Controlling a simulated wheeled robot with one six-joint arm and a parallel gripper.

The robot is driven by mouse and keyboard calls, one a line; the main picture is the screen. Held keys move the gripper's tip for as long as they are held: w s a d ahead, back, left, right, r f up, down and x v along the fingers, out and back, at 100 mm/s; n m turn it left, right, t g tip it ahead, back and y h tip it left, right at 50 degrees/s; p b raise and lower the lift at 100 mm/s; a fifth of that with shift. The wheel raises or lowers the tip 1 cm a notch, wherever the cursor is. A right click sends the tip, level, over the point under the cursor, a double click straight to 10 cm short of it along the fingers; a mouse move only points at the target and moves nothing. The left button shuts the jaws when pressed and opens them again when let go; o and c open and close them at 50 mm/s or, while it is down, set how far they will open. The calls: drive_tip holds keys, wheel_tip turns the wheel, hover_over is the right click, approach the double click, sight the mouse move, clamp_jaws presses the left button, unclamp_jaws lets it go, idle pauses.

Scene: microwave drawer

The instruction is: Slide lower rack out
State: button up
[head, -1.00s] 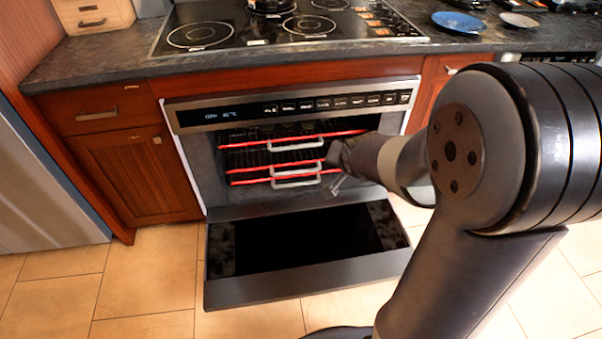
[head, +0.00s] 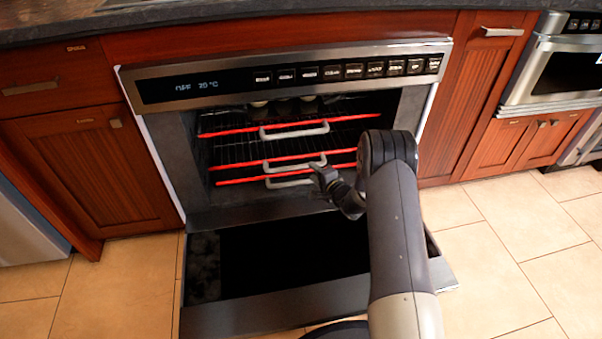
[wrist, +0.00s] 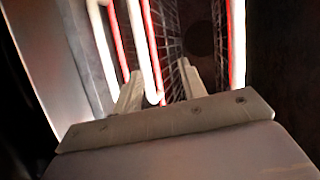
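The oven's lower rack (head: 240,181) is the lowest of three racks with red front bars, and it sits inside the open oven. Its pale handle (head: 290,182) also shows at the left in the wrist view (wrist: 100,45). The middle rack's handle (head: 295,162) is just above it. My gripper (head: 322,178) is at the right ends of these two handles. In the wrist view my gripper (wrist: 160,86) is open, its fingers apart. The middle handle's curved end lies between the fingers in the picture; I cannot tell whether they touch it. The lower handle is outside the left finger.
The oven door (head: 270,318) is folded down in front, under my arm. The top rack (head: 350,131) is above, with its own handle. Wooden cabinets (head: 85,165) flank the oven. Tiled floor (head: 520,230) is clear to the right.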

approach(296, 167)
drive_tip(key=shift+m+y, duration=0.3)
drive_tip(key=shift+y, duration=0.3)
drive_tip(key=shift+d+f+b+x, duration=0.2)
drive_tip(key=shift+b+x, duration=0.7)
drive_tip(key=shift+x, duration=0.9)
drive_tip(key=shift+d+f+b+x, duration=0.1)
drive_tip(key=shift+f+b+x, duration=0.15)
drive_tip(key=shift+b+x, duration=1.15)
drive_tip(key=shift+d+f+b+x, duration=0.2)
drive_tip(key=shift+b+x, duration=0.25)
drive_tip(key=shift+x, duration=1.75)
drive_tip(key=shift+w+a, duration=0.1)
drive_tip(key=shift+w, duration=0.05)
clamp_jaws()
